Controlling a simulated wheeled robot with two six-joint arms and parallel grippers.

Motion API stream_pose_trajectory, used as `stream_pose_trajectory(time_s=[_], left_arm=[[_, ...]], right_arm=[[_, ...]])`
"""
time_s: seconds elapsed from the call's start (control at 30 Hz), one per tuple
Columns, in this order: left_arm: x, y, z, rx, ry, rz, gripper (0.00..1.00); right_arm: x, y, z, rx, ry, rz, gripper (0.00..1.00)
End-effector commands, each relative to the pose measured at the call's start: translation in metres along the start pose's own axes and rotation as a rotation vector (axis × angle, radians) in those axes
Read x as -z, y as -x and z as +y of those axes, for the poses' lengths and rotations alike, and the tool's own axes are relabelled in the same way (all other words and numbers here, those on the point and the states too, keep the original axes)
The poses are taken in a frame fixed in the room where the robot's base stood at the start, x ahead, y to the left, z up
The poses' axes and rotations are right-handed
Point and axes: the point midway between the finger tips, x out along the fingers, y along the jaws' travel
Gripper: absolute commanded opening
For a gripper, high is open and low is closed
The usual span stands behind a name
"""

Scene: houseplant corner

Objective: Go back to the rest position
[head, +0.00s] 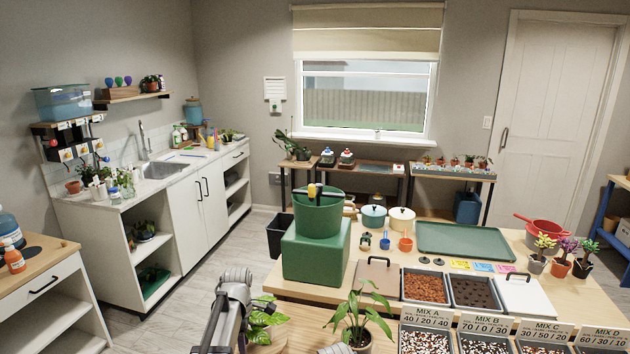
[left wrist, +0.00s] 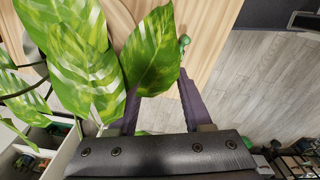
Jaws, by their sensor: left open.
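My left gripper (left wrist: 158,84) is open in the left wrist view, its two dark fingers spread apart. A variegated green leaf (left wrist: 152,50) of a plant lies across the space at the fingertips, and more leaves (left wrist: 75,55) fill the left side. I cannot tell whether the fingers touch the leaf. In the head view my left arm rises from the bottom edge, and its gripper cannot be made out. Variegated leaves (head: 262,322) show just right of that arm. My right gripper is not in view.
The wooden table holds a green box (head: 315,255) with a green pot (head: 318,215), soil bins (head: 425,287) and a potted plant (head: 358,325) near the front. A green tray (head: 465,242) lies empty at the back. Grey floor (head: 190,290) is clear left of the table.

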Motion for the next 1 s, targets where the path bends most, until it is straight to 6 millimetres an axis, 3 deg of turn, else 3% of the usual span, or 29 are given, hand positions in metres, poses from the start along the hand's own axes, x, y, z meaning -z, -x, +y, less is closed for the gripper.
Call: stream_pose_trajectory(time_s=[0.03, 0.2, 0.5, 0.7, 1.0], left_arm=[[-0.016, 0.0, -0.025, 0.002, -0.128, 0.005, 0.5], [-0.061, 0.001, -0.092, 0.017, -0.662, 0.023, 0.5], [-0.107, 0.001, -0.2, 0.056, -1.539, 0.047, 0.5], [-0.117, 0.001, -0.237, 0.079, -1.876, 0.053, 0.5], [-0.12, 0.001, -0.244, 0.086, -1.976, 0.053, 0.5]], right_arm=[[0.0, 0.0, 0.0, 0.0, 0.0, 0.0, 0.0], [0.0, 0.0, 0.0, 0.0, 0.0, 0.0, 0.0], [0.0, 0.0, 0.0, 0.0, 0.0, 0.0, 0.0], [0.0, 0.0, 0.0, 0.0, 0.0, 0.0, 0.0], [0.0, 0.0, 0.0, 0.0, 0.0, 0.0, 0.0]])
